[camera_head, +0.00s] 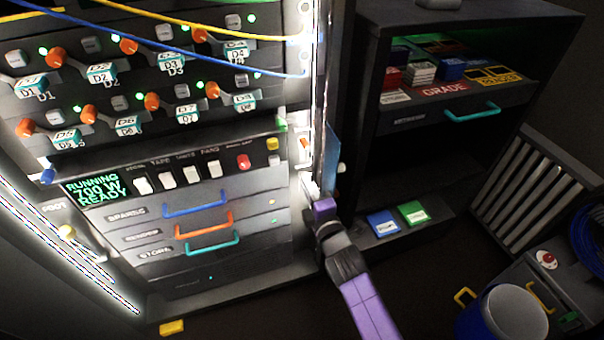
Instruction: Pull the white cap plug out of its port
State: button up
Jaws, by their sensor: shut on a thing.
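My gripper (316,200) is at the lower right edge of the lit rack, beside the bright vertical light strip. It is shut on a small white thing (311,187), which I take to be the white cap plug. The glare and my gripper hide most of it. The port is hidden behind the fingers, and I cannot tell whether the plug is seated in it or out of it. My purple and black arm comes up from the bottom middle of the view.
A dark shelf cabinet (400,128) stands close on the right. A blue and white bin (512,315) is at bottom right. Cables (200,58) cross the upper left.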

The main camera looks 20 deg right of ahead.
grip_shut()
jog(key=shift+s, duration=0.1)
jog(key=shift+s+p, duration=0.4)
jog(key=shift+s, duration=2)
jog(key=shift+s, duration=0.1)
jog(key=s, duration=0.8)
jog(key=shift+s, duration=0.4)
